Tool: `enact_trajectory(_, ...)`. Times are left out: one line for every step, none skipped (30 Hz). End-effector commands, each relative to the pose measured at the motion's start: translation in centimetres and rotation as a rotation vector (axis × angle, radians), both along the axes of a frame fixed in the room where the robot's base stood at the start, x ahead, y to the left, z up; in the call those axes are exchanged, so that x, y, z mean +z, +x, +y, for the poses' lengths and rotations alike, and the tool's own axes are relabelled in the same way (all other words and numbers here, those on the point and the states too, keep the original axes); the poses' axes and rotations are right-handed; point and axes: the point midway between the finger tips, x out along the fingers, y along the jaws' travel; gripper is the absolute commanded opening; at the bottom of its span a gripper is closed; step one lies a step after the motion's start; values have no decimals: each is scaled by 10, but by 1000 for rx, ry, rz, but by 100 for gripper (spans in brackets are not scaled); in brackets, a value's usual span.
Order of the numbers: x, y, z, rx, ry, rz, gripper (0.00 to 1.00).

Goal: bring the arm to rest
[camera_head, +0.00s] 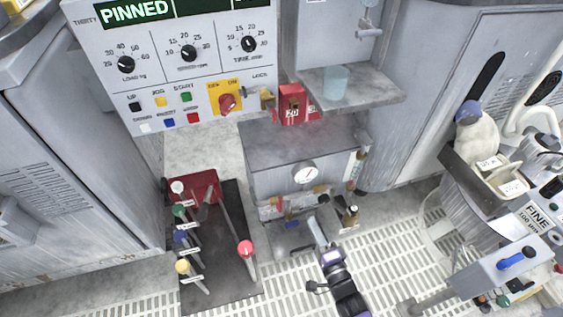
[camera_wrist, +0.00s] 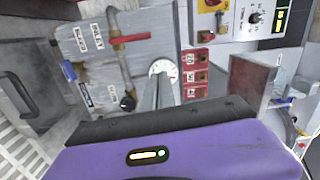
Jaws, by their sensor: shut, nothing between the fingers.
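My gripper (camera_head: 319,232) is in the lower middle of the head view, in front of the grey cabinet with the round gauge (camera_head: 305,172). Its fingers are shut with nothing between them. In the wrist view the shut fingers (camera_wrist: 158,90) point away toward the gauge (camera_wrist: 163,70), whose lower part they partly cover. The purple wrist housing (camera_wrist: 180,150) fills the bottom of that view. From these views I cannot tell the exact gap between the fingertips and the cabinet front.
A control panel (camera_head: 180,60) with dials and a red switch stands at the upper left. A lever stand (camera_head: 215,270) with coloured knobs is left of my gripper. A shelf (camera_head: 365,92) holds a clear cup. A cluttered station (camera_head: 480,190) is at right. Grated floor (camera_head: 385,240) shows between.

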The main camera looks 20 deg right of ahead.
Motion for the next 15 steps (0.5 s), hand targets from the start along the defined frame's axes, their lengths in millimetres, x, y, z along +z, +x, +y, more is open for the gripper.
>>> enact_trajectory(0,0,0,0,0,0,0)
enact_trajectory(0,0,0,0,0,0,0)
enact_trajectory(0,0,0,0,0,0,0)
enact_trajectory(0,0,0,0,-1,0,0)
enact_trajectory(0,0,0,0,-5,0,0)
enact_trajectory(0,0,0,0,-16,-1,0)
enact_trajectory(0,0,0,0,-31,-1,0)
enact_trajectory(-1,0,0,0,-53,0,0)
enact_trajectory(-2,0,-1,-2,-90,4,0)
enact_trajectory(-3,1,-1,-5,-126,7,0)
enact_trajectory(-1,2,-3,-9,-166,6,0)
enact_trajectory(6,6,-5,-15,-227,-4,0)
enact_trajectory(15,11,-7,-23,-279,-17,0)
enact_trajectory(23,13,-10,-33,-330,-27,0)
enact_trajectory(32,12,-12,-45,-399,-37,0)
